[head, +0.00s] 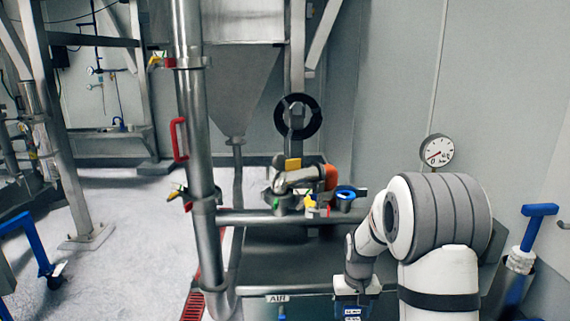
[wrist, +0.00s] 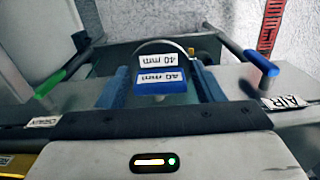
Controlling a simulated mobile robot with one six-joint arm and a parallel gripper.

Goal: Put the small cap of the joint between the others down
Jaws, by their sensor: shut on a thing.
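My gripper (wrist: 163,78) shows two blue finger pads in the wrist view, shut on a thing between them. A curved grey metal rim (wrist: 162,43) shows between the fingers and looks like the small cap. Most of it is hidden, and I cannot tell whether it touches the surface below. In the head view my gripper (head: 350,298) is low at the bottom edge, beside my arm, over the blue label pieces; the cap is not distinguishable there.
A steel pipe joint (head: 298,182) with an orange part and clamps stands behind on the horizontal pipe (head: 275,217). An "AIR" label (head: 278,298) is left of my gripper. A blue handle (wrist: 261,62) is right in the wrist view, a green handle (wrist: 50,83) left.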

